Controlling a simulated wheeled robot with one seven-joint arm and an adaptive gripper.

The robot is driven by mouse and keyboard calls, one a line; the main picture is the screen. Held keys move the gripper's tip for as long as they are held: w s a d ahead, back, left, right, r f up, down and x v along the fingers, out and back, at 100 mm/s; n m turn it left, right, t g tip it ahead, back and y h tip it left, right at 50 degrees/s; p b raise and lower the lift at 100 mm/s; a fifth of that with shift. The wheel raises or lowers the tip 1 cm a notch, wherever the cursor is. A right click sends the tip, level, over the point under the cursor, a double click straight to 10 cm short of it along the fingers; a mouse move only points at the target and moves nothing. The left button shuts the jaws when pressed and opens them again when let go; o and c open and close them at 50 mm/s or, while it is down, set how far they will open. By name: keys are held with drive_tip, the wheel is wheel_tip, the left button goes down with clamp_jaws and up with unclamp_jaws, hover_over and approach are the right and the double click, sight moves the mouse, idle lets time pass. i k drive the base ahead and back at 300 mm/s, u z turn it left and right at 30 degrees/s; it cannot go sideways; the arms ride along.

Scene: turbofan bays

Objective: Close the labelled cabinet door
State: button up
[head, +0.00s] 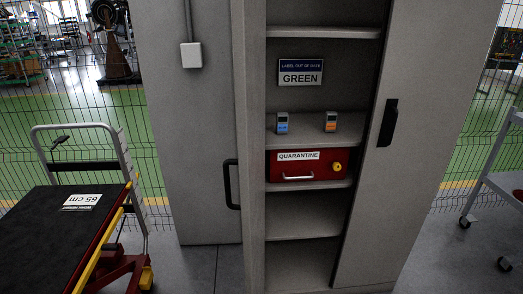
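A tall grey cabinet stands in the middle of the head view, with bare shelf surface (305,215) showing inside. Its left door (252,120) appears swung out toward me, seen nearly edge-on. A black handle (229,185) sticks out on that door's left side. The right door (430,90), with a black handle (388,122), appears shut. My gripper is not in view.
Inside are a blue device (282,123), an orange device (331,122) and a red "QUARANTINE" box (305,168). A cart marked "65 cm" (60,225) stands at left. A grey trolley (500,190) stands at right. Mesh fencing runs behind.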

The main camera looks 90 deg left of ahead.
sight(247, 17)
drive_tip(key=k, duration=1.1)
drive_tip(key=u, duration=2)
drive_tip(key=i, duration=1.05)
drive_tip(key=z, duration=0.2)
drive_tip(key=k, duration=1.7)
